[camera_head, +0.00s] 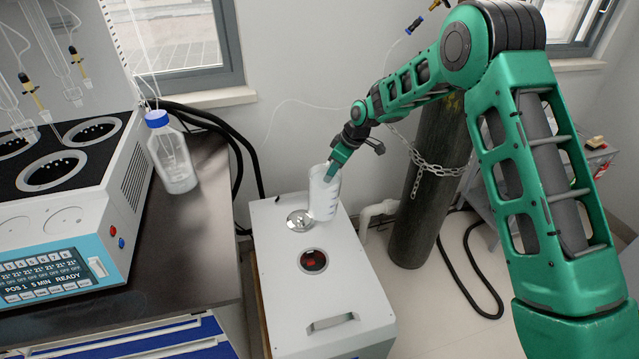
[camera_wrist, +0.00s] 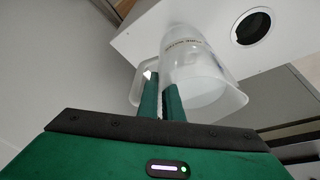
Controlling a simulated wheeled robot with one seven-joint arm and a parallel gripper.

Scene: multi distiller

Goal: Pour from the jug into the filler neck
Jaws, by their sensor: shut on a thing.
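The jug (camera_head: 323,196) is translucent white plastic with printed marks. It looks roughly upright at the back right of the white box's top. My gripper (camera_head: 333,170) is shut on the jug at its handle side. In the wrist view my gripper (camera_wrist: 164,98) has its green fingers at the handle of the jug (camera_wrist: 200,72). The filler neck (camera_head: 313,261) is a dark round opening with red inside, nearer the front of the box top. It also shows in the wrist view (camera_wrist: 254,27), apart from the jug. I cannot tell whether the jug touches the box.
The white box (camera_head: 280,290) has a metal cap (camera_head: 299,220) beside the jug and a handle at its front. A bench with the distiller (camera_head: 60,200) and a blue-capped bottle (camera_head: 172,155) stands left. A chained gas cylinder (camera_head: 432,190) stands right.

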